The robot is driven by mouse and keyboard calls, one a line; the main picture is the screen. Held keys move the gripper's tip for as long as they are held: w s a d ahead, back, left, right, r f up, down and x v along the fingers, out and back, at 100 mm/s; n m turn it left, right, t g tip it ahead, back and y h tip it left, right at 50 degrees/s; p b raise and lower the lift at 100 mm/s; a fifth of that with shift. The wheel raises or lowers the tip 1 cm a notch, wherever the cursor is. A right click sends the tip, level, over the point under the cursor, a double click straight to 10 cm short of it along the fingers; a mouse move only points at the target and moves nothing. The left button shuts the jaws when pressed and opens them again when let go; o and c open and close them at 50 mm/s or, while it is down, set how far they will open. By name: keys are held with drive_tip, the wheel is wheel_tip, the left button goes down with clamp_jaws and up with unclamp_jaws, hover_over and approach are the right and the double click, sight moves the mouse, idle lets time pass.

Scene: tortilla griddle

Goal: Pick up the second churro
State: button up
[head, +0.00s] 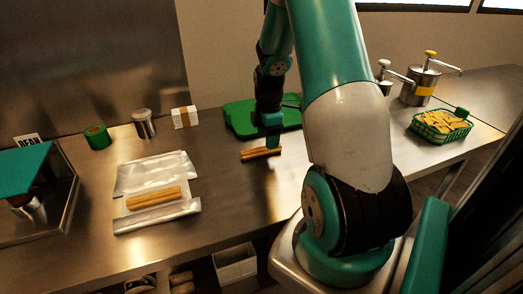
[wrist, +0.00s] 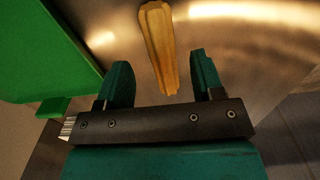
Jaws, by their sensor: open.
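A golden churro (head: 260,153) lies on the steel counter just in front of the green board. It also shows in the wrist view (wrist: 158,45), its near end between the tips of my open gripper (wrist: 160,80) or slightly beyond them. The fingers stand apart on either side, with a gap to each. In the head view my gripper (head: 271,143) is low over the churro's right part and partly covers it. Another churro (head: 153,197), possibly more than one, lies on a sheet of paper or foil (head: 160,222) on the left of the counter.
A green board (head: 240,118) lies behind my gripper, and its green edge fills the left of the wrist view (wrist: 45,45). A green basket of chips (head: 425,130) and pump dispensers (head: 420,88) stand at right. Green tape (head: 97,137), a metal shaker (head: 144,124) and white stacked paper (head: 184,117) stand at back left.

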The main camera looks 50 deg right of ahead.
sight(261, 151)
wheel_tip(261, 151, down, 4)
drive_tip(key=shift+a+f+p, duration=0.1)
drive_tip(key=shift+a+p, duration=0.05)
drive_tip(key=shift+p, duration=0.25)
drive_tip(key=c, duration=1)
